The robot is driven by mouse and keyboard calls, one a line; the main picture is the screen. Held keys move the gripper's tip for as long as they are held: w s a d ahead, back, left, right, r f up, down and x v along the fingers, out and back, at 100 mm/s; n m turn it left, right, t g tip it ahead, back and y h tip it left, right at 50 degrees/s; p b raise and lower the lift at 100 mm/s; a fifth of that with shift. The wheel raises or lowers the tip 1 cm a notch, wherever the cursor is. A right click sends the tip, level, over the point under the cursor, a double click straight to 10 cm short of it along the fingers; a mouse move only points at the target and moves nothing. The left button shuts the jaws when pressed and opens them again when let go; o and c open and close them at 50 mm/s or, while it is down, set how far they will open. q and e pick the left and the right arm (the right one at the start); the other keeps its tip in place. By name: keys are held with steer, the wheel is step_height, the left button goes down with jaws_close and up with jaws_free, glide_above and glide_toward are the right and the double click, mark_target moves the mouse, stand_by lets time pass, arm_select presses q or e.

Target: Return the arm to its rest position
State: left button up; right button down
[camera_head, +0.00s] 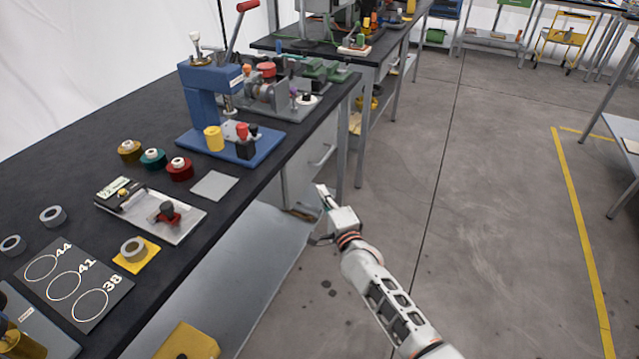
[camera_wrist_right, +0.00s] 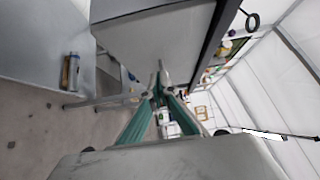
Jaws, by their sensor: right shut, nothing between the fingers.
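My right arm comes in from the lower right in the head view. Its gripper (camera_head: 321,199) is shut and empty, out in front of the workbench (camera_head: 272,187) and apart from it, over the floor. In the right wrist view the two green-sided fingers of the right gripper (camera_wrist_right: 158,82) meet at their tips with nothing between them. My left gripper is not in view.
The black benchtop holds a blue press (camera_head: 212,95), several tape rolls (camera_head: 179,169), a metal fixture plate (camera_head: 150,212) and a numbered board (camera_head: 73,287). A second bench (camera_head: 270,42) stands behind. Grey floor (camera_head: 480,200) to the right is clear.

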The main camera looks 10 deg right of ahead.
arm_select(q)
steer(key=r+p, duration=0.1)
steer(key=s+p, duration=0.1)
steer(key=p, duration=0.1)
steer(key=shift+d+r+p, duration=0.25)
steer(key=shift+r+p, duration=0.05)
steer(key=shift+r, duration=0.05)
arm_select(e)
steer(key=s+d+f+n+g, duration=0.2)
steer(key=s+n, duration=0.4)
steer(key=s, duration=0.7)
steer(key=s+d+f+n+g+h, duration=0.1)
steer(key=s+d+f+n, duration=0.4)
steer(key=s, duration=0.9)
steer(key=s+d+f+n+g, duration=0.3)
steer(key=s+n, duration=0.5)
steer(key=s, duration=0.6)
step_height(320, 180, down, 3)
steer(key=shift+s+d+r+n+g, duration=0.2)
steer(key=shift+d+n+g, duration=0.2)
steer(key=shift+g, duration=0.1)
